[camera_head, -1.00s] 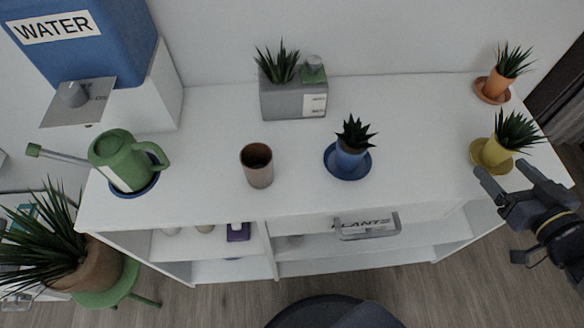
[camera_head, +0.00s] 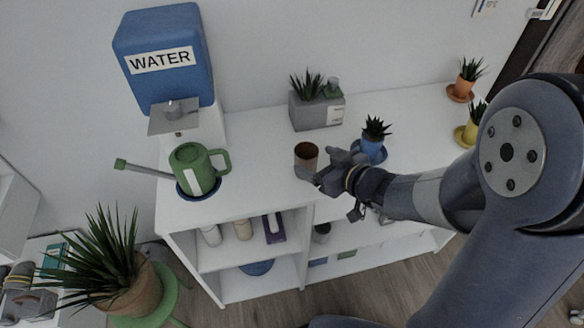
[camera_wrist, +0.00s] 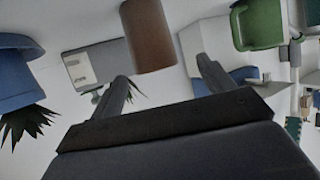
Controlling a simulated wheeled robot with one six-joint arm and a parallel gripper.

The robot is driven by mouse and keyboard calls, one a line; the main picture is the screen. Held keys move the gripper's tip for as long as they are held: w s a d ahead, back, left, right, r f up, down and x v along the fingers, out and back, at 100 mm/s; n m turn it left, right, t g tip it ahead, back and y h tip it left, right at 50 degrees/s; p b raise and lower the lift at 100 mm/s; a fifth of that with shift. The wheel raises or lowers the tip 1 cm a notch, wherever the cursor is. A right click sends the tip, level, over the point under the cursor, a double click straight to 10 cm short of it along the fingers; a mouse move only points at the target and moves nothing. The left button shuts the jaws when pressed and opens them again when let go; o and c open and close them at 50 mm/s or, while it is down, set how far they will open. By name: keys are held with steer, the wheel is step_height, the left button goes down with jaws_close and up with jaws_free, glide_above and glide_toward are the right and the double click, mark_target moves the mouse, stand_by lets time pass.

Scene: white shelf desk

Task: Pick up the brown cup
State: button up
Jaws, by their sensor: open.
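The brown cup (camera_head: 306,152) stands upright on the white shelf desk (camera_head: 262,172), between the green watering can and the blue-potted plant. My gripper (camera_head: 318,167) is open and empty, close to the cup on its near right side, and covers part of the cup's lower body. In the wrist view the cup (camera_wrist: 148,36) shows at the top, beyond the two spread fingers of my gripper (camera_wrist: 164,82) and roughly in line with the gap between them. The cup is not between the fingers there. I cannot tell whether a finger touches it.
A blue-potted plant (camera_head: 371,146) stands just right of the cup, beside my wrist. A grey planter (camera_head: 312,112) is behind the cup. A green watering can (camera_head: 194,172) stands to the left, below a blue water tank (camera_head: 165,85). Desk surface between can and cup is clear.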

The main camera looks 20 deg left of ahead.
mark_target(300, 153)
steer(key=x, duration=0.3)
steer(key=shift+f, duration=0.1)
steer(key=shift+d+f+b+x, duration=0.1)
steer(key=shift+f+b+x, duration=0.05)
steer(key=shift+x, duration=0.7)
steer(key=shift+d+f+b+x, duration=0.1)
steer(key=shift+f+b+x, duration=0.05)
steer(key=shift+x, duration=0.7)
steer(key=shift+d+f+b+x, duration=0.1)
steer(key=shift+f+b+x, duration=0.05)
steer(key=shift+x, duration=0.65)
steer(key=shift+w, duration=0.15)
steer(key=shift+c, duration=0.3)
steer(key=c, duration=1.1)
steer(key=shift+r, duration=0.1)
